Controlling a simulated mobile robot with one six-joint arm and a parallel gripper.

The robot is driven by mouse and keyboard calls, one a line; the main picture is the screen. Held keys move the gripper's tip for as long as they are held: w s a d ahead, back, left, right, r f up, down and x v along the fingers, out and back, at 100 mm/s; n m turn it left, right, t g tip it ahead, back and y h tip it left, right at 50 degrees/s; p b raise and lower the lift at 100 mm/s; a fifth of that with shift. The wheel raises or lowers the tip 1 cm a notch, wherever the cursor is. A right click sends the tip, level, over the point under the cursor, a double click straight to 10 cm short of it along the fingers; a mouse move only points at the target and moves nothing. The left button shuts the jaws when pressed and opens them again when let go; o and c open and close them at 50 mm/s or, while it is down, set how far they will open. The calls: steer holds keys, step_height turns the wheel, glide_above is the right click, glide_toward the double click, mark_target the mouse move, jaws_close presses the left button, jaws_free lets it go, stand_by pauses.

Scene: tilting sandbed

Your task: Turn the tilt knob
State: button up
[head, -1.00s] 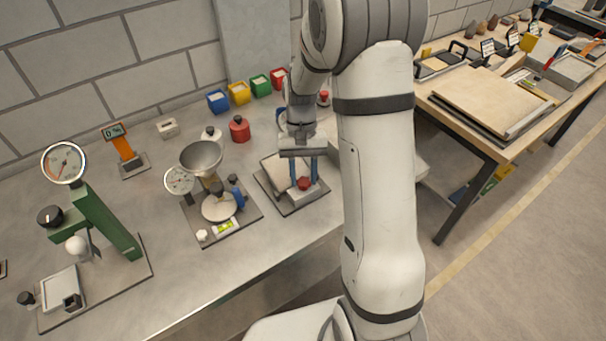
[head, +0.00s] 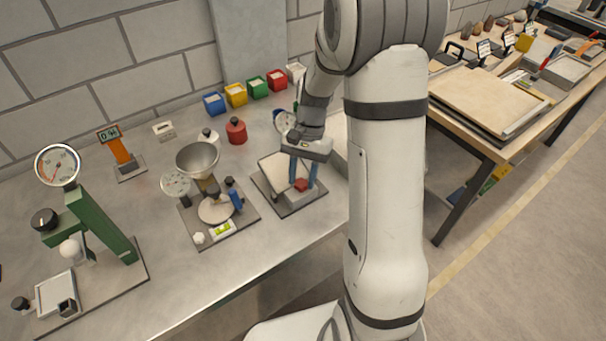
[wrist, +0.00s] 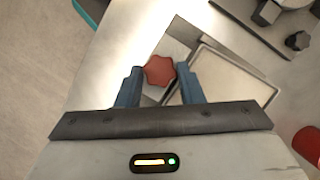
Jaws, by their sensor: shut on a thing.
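The red lobed tilt knob (head: 301,185) is at the front of the small tilting sandbed (head: 272,168) on the metal bench. In the wrist view the knob (wrist: 158,71) sits between the blue fingertips, beside the pale tray (wrist: 228,82). My gripper (head: 302,180) reaches down from above with its blue fingers on either side of the knob, shut on it. In the wrist view my gripper (wrist: 160,76) hides part of the tray's near edge. The bed looks tilted in the head view.
A stand with a metal funnel (head: 198,158) is close on the left. A green press with a dial (head: 100,225) stands at the far left. A red canister (head: 236,131) and several coloured bins (head: 236,95) are behind. Bare bench lies in front.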

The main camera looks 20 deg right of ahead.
steer(key=o, duration=1)
steer(key=shift+c, duration=0.2)
steer(key=v, duration=0.7)
steer(key=shift+r+b, duration=0.4)
steer(key=shift+b, duration=0.05)
steer(key=shift+w, duration=0.1)
